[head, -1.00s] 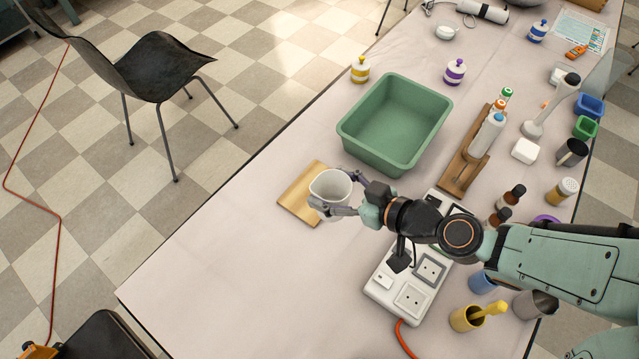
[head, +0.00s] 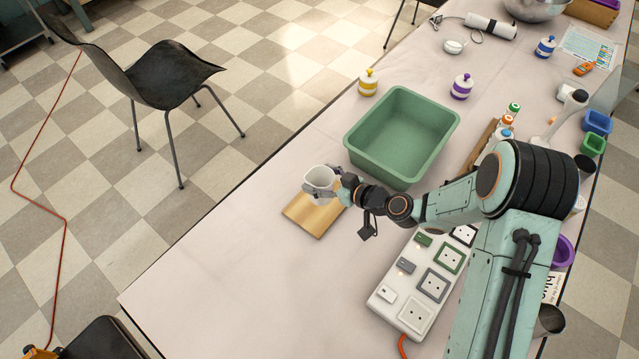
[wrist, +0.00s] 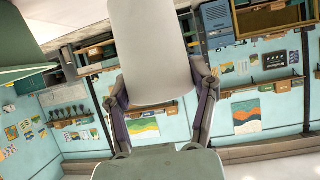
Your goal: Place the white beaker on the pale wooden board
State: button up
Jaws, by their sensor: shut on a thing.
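The white beaker (head: 320,178) is held in my gripper (head: 325,187), which is shut around its sides. In the head view it overlaps the far edge of the pale wooden board (head: 313,216). Whether it touches the board or hangs above it is hard to tell. In the wrist view the beaker (wrist: 152,50) fills the upper middle, between the two fingers of my gripper (wrist: 158,100). The board does not show in the wrist view.
A green tub (head: 402,135) stands just beyond the board, close to my wrist. A white socket panel (head: 418,282) lies to the right. The tablecloth left of and nearer than the board is clear.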

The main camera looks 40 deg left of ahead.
aim_at(317, 185)
jog(key=shift+w+a+f, duration=0.4)
jog(key=shift+a+f, duration=0.05)
jog(key=shift+f, duration=0.25)
jog(key=shift+w+a+f, duration=0.1)
jog(key=shift+f, duration=1.55)
jog(key=shift+f, duration=0.1)
jog(key=o, duration=1)
jog(key=shift+d+r, duration=0.2)
jog(key=shift+d, duration=0.05)
jog(key=v, duration=1.1)
jog(key=shift+d+r, duration=0.15)
jog(key=shift+d, duration=0.05)
